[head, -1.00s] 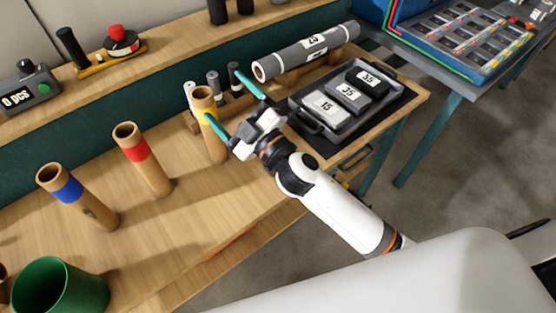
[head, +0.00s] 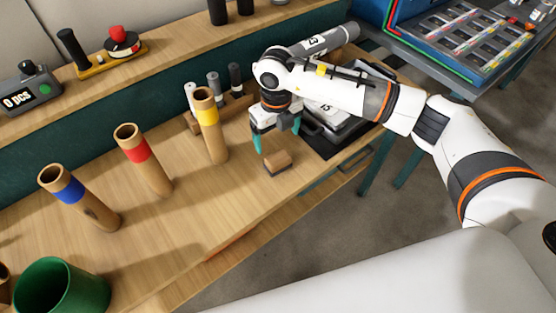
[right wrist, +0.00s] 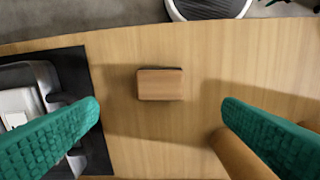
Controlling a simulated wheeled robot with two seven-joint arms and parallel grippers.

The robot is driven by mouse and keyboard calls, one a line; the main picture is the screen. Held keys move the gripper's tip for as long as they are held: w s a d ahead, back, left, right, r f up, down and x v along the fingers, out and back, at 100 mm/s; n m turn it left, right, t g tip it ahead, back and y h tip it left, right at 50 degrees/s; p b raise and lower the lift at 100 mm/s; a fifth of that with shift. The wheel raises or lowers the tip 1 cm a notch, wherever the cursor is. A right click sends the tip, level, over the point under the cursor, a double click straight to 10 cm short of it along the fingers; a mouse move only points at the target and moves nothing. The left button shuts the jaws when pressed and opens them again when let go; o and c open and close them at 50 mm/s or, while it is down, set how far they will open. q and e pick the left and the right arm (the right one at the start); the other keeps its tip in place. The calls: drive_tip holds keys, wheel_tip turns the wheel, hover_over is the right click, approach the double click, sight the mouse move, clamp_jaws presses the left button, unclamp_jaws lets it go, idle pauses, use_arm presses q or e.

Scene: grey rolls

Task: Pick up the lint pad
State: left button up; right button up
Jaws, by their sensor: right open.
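The lint pad, a small wooden block with a thin dark edge beneath it, lies on the wooden bench (head: 225,215) in the head view (head: 277,163). It also shows in the right wrist view (right wrist: 160,85), centred between the fingers and ahead of them. My right gripper (head: 277,138) points down just above the pad, its teal fingers open and apart, with nothing between them. In the right wrist view the open fingers (right wrist: 162,108) stand on either side, clear of the pad. My left gripper is not in view.
A yellow-banded tube (head: 211,130) stands left of my right gripper, close to one finger. Red-banded (head: 145,160) and blue-banded (head: 78,197) tubes stand farther left. A dark tray (head: 352,128) with labelled weights lies right, partly hidden by my arm. The bench's front edge is near the pad.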

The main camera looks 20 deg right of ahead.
sight(278, 157)
wheel_tip(278, 157, down, 5)
drive_tip(key=shift+a+p, duration=0.1)
drive_tip(key=shift+p, duration=0.4)
wheel_tip(278, 157, down, 5)
drive_tip(key=shift+s+r+p, duration=0.1)
drive_tip(key=shift+s+p, duration=0.05)
drive_tip(key=shift+p, duration=0.75)
drive_tip(key=shift+f, duration=0.35)
drive_tip(key=shift+c, duration=0.6)
drive_tip(key=c, duration=1)
drive_tip(key=shift+o, duration=0.2)
drive_tip(key=shift+r, duration=0.1)
wheel_tip(278, 157, up, 10)
drive_tip(key=shift+f+b, duration=0.1)
drive_tip(key=shift+b, duration=0.95)
